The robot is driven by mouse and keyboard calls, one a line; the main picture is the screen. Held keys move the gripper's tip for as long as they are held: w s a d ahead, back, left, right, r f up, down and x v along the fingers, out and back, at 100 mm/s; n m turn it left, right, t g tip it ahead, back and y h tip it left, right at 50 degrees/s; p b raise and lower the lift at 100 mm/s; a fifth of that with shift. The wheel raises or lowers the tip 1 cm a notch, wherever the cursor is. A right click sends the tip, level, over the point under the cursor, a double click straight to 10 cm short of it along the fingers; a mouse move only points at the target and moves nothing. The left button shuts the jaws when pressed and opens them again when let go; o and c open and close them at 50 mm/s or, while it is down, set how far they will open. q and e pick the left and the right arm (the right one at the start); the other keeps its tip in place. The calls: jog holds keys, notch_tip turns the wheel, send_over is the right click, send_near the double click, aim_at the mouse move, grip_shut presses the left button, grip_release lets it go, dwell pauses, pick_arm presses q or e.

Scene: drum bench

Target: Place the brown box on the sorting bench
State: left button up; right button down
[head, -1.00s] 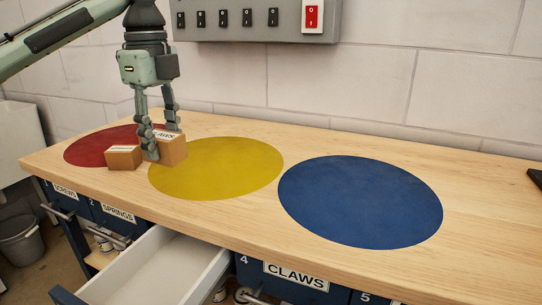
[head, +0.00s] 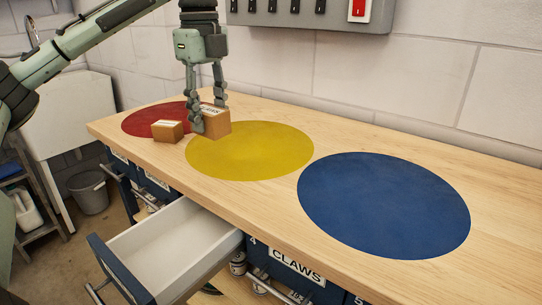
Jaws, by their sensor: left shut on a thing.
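My right gripper is not in view.
The bench top bears a red circle (head: 143,121), a yellow circle (head: 260,155) and a blue circle (head: 385,205). The blue one is empty. An open, empty drawer (head: 170,245) juts out below the front edge. A grey switch box (head: 300,15) hangs on the wall behind.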

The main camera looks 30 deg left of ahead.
pick_arm(q)
jog(key=w+d+f, duration=0.1)
jog(key=d+f, duration=0.1)
jog(key=d, duration=0.1)
jog(key=w+d+f, duration=0.1)
jog(key=d+f, duration=0.1)
jog(key=d, duration=0.1)
jog(key=w+d+f, duration=0.1)
jog(key=d, duration=0.1)
jog(key=shift+w+d+f, duration=0.25)
jog(key=shift+d+f, duration=0.15)
jog(key=shift+f, duration=2.05)
jog(key=o, duration=1.2)
notch_tip(320, 180, up, 12)
jog(key=shift+r, duration=0.15)
